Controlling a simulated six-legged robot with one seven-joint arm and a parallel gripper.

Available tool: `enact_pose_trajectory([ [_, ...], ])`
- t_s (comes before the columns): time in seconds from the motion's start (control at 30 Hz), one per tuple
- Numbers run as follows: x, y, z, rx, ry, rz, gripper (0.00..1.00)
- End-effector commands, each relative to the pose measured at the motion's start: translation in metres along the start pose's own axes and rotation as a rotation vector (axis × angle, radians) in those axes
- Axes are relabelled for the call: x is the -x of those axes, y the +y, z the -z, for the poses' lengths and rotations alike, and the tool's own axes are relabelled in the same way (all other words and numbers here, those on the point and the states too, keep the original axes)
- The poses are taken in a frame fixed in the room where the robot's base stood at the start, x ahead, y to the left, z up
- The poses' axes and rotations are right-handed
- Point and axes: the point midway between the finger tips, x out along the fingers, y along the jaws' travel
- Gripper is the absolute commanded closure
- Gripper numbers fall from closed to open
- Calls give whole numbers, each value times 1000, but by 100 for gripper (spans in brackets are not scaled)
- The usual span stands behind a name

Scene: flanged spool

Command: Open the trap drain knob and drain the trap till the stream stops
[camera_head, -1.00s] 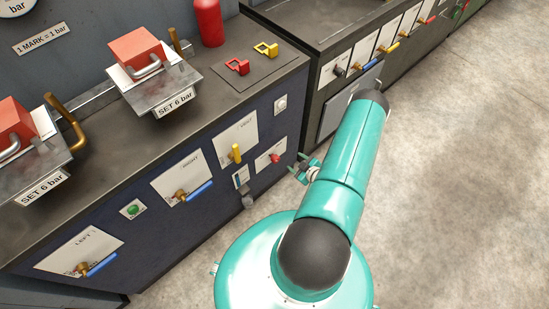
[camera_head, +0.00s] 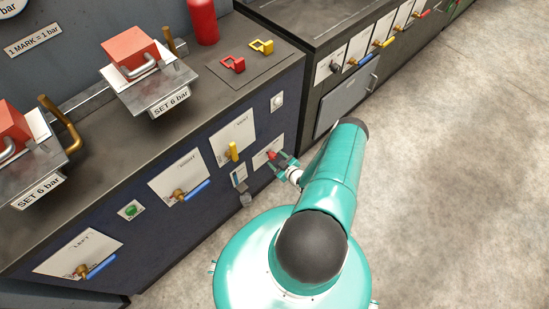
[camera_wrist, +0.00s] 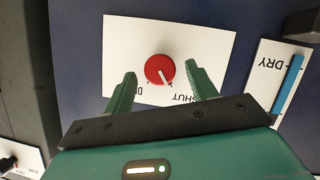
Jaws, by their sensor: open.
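The red drain knob (camera_wrist: 159,69) sits on a white plate (camera_wrist: 205,45) on the dark blue panel front. Its white mark points down and right, close to the word SHUT; a word starting with D at the left is partly hidden. My gripper (camera_wrist: 161,73) is open, with one green finger on each side of the knob; contact cannot be made out. In the head view the knob (camera_head: 271,155) shows just beyond my gripper (camera_head: 284,163). A label reading DRY with a blue bar (camera_wrist: 288,85) stands to the right in the wrist view.
A small grey fitting (camera_head: 246,199) sits below the gauge label. Blue-handled valves (camera_head: 197,190) are further left. The floor at right is clear.

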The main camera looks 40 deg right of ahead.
Motion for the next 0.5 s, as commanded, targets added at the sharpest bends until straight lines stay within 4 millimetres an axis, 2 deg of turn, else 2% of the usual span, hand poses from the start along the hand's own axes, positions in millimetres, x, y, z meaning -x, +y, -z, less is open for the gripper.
enact_pose_trajectory([
  [0.1,-16,0,0,0,1,0,43],
  [0.2,-23,0,0,0,-1,0,43],
  [0.5,-25,0,0,0,-1,0,45],
])
